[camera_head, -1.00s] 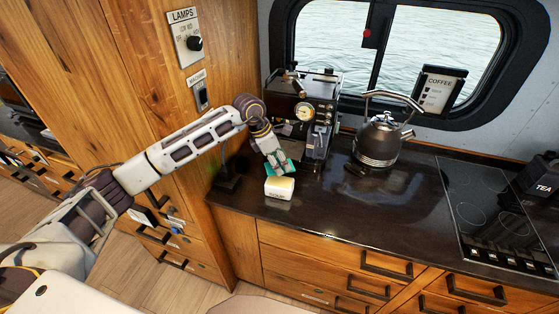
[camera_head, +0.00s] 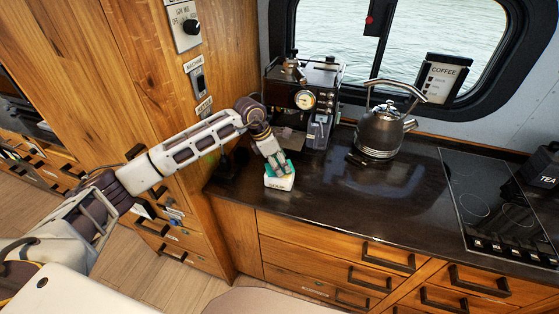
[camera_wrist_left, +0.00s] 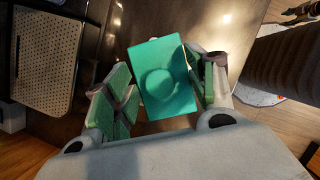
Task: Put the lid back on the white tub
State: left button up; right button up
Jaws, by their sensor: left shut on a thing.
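The white tub (camera_head: 279,184) stands on the dark counter near its front left edge, with lettering on its front. A teal lid (camera_head: 287,171) is over the tub's top. I cannot tell whether it is seated or just above the rim. My left gripper (camera_head: 275,163) is shut on the lid from above. In the left wrist view, the rectangular lid (camera_wrist_left: 160,85) with its round raised middle sits between the green-padded fingers (camera_wrist_left: 165,90), slightly turned, and hides the tub. My right gripper is not in view.
A coffee machine (camera_head: 303,98) stands just behind the tub, and a metal kettle (camera_head: 380,132) stands to its right. The hob (camera_head: 490,200) is farther right. The counter between tub and hob (camera_head: 360,200) is clear. A wooden cabinet wall rises on the left.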

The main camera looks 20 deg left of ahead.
pick_arm(q)
jog(key=shift+f, duration=0.45)
jog(key=shift+b, duration=0.45)
dwell(0.5)
dwell(1.2)
jog(key=shift+f+b, duration=0.15)
jog(key=shift+b, duration=0.4)
dwell(0.4)
dwell(1.1)
dwell(0.4)
jog(key=o, duration=0.9)
